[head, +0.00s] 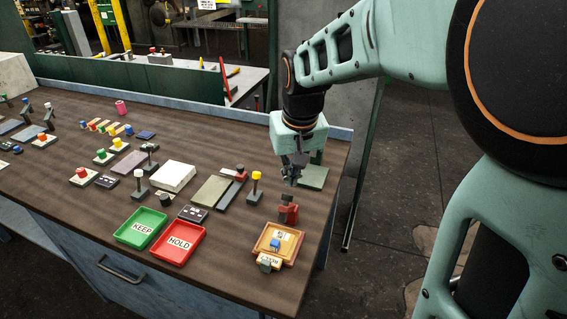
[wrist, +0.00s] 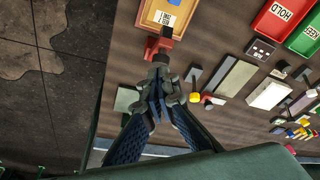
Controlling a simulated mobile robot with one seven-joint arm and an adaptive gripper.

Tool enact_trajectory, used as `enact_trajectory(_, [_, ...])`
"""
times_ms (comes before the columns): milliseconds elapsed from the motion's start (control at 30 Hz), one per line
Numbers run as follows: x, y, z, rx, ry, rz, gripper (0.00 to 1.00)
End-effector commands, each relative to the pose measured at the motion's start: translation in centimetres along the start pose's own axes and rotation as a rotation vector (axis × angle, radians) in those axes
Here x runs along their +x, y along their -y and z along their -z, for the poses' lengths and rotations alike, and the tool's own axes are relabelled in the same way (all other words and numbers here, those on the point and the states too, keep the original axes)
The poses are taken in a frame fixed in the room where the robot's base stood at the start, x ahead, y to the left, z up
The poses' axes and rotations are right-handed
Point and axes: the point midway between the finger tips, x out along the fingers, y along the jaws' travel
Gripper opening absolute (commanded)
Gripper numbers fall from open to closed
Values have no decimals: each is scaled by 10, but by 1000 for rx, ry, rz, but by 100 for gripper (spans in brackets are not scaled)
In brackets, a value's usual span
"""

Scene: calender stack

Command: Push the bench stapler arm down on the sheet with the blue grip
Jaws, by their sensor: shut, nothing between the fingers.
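My gripper (head: 292,182) is shut and empty, pointing down over the right end of the bench. It is above and behind a small red fixture (head: 288,209), and the wrist view shows its closed fingertips (wrist: 160,72) close to that red fixture (wrist: 160,45); I cannot tell if they touch. A small blue block (head: 275,243) sits in the orange tray (head: 264,233) at the front right. At the far left, dark upright pieces (head: 48,108) stand near a grey-blue flat piece (head: 28,132); they are too small to tell whether one is the stapler with the blue grip.
A green tray (head: 153,217) and a red tray (head: 193,236) lie at the front. A yellow-topped post (head: 256,184), a pale block (head: 173,177) and several coloured buttons stand around them. A green pad (head: 313,176) lies beside my gripper. The bench's right edge is close.

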Motion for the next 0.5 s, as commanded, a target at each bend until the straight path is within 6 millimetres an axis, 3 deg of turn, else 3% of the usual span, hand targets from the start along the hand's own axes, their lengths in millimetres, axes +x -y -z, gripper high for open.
enact_trajectory(300, [44, 0, -2, 0, 2, 1, 0])
enact_trajectory(500, [60, 0, -1, 1, 0, 0, 0])
